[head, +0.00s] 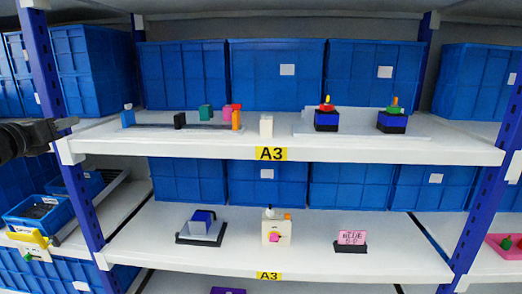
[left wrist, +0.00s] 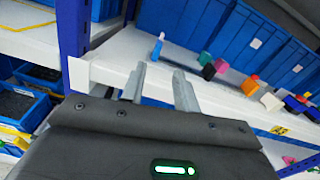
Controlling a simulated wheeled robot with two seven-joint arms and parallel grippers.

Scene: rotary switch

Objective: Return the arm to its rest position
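My left gripper (head: 68,124) comes in from the left edge in the head view, in front of the left end of the upper shelf (head: 185,150). It holds nothing. In the left wrist view the two fingers of this gripper (left wrist: 160,82) stand apart with an empty gap between them. A small blue piece (left wrist: 157,48) stands on the shelf beyond the fingertips; it also shows in the head view (head: 128,117). Two blue-and-black boxes stand at the right of the upper shelf, one with a red top (head: 326,119) and one with a green top (head: 392,120). My right gripper is not in view.
The blue left shelf post (head: 60,140) stands close to my left gripper. On the lower shelf are a blue-and-grey block (head: 201,225), a cream box with small knobs (head: 276,230) and a pink sign (head: 351,238). Blue bins (head: 275,75) line the back.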

